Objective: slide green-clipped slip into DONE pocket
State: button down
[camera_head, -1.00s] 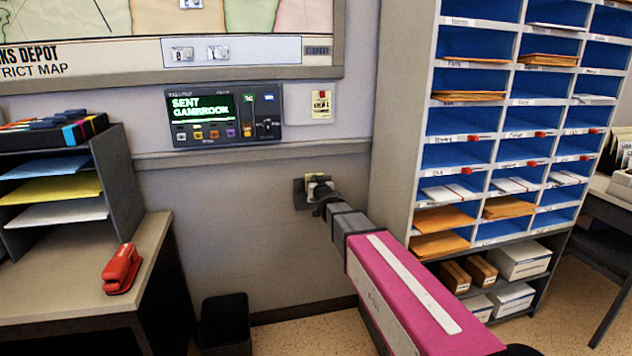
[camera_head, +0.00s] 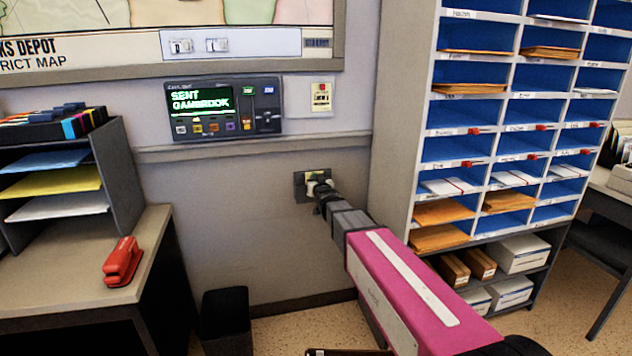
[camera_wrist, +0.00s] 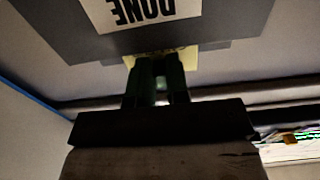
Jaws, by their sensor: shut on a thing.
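The DONE pocket is a dark grey holder on the wall, and its white DONE label shows upside down in the wrist view (camera_wrist: 142,10). In the head view the pocket (camera_head: 299,186) is small and partly covered by my gripper (camera_head: 321,192). The yellow slip (camera_wrist: 186,58) shows as a narrow strip between the pocket's edge and my gripper (camera_wrist: 160,85). My gripper is shut at the clipped end of the slip. The dark green clip is hard to tell from the fingers. How deep the slip sits in the pocket cannot be told.
A tall pigeonhole shelf (camera_head: 401,110) stands close on the right. A desk with a red stapler (camera_head: 122,262) is on the left, with a dark bin (camera_head: 226,318) beside it.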

jog(key=c, duration=1)
grip_release()
jog(key=shift+c, duration=0.2)
jog(key=shift+s, duration=0.1)
jog(key=v, duration=1.1)
jog(key=s+d+f+m+g+h, duration=0.1)
jog(key=s+d+f+g+h, duration=0.1)
jog(key=s+d+f+g, duration=0.35)
jog(key=s+d+f+m+g+h, duration=0.1)
jog(key=s+d+f+g+h, duration=0.15)
jog(key=d+f, duration=0.6)
jog(key=s+d+f+g, duration=0.3)
jog(key=s+f+g, duration=0.1)
jog(key=s, duration=0.3)
jog(key=s+d+f+m+g, duration=0.1)
jog(key=s+d+f+g, duration=0.2)
jog(key=s, duration=0.5)
jog(key=shift+d+f+g, duration=0.25)
jog(key=shift+f+g, duration=0.55)
jog(key=shift+g, duration=0.4)
jog(key=shift+h, duration=0.25)
